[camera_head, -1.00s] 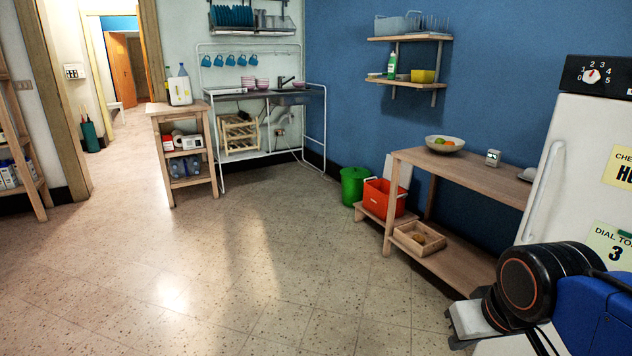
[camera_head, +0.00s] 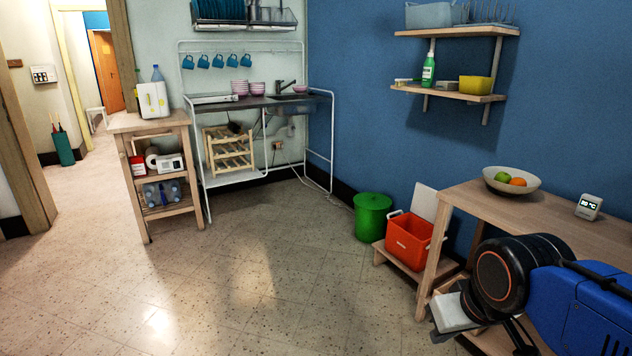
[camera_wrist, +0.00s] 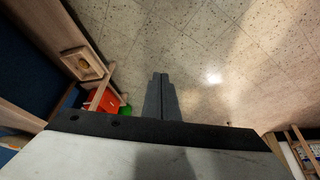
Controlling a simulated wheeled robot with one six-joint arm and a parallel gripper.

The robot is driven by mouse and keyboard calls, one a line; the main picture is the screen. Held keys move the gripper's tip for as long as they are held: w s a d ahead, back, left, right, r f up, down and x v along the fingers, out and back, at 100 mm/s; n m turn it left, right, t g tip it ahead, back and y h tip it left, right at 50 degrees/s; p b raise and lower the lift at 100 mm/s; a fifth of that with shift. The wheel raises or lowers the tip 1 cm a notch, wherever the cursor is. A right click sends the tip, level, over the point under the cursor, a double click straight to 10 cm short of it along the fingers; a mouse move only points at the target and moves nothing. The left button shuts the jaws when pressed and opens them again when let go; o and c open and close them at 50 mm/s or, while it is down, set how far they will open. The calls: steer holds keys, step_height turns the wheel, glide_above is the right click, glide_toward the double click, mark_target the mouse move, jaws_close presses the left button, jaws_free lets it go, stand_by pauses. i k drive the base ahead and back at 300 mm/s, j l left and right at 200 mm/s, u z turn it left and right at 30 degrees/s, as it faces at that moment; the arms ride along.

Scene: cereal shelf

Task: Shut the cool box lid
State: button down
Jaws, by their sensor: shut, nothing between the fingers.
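The cool box (camera_head: 407,241) is a red-orange open-topped box on a low wooden step beside the blue wall. Its pale lid (camera_head: 424,203) stands raised at the back, near upright. In the wrist view the red box (camera_wrist: 100,101) shows small, left of my fingers. My gripper (camera_wrist: 162,78) is shut and empty, pointing out over the floor, well apart from the box. In the head view my arm is at the lower right, and my fingertips cannot be made out there.
A green bin (camera_head: 372,217) stands just left of the cool box. A wooden table (camera_head: 540,215) with a fruit bowl (camera_head: 511,180) stands to its right, close to my arm. A wooden trolley (camera_head: 160,175) is at the left. The floor (camera_head: 250,285) before the box is clear.

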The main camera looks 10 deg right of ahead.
mark_target(425, 203)
steer(key=i+z, duration=0.1)
steer(key=i, duration=0.8)
steer(key=i+j+z, duration=0.1)
steer(key=i, duration=0.8)
steer(key=i+j+z, duration=0.25)
steer(key=i, duration=0.2)
steer(key=i+j+z, duration=0.2)
steer(key=i, duration=0.25)
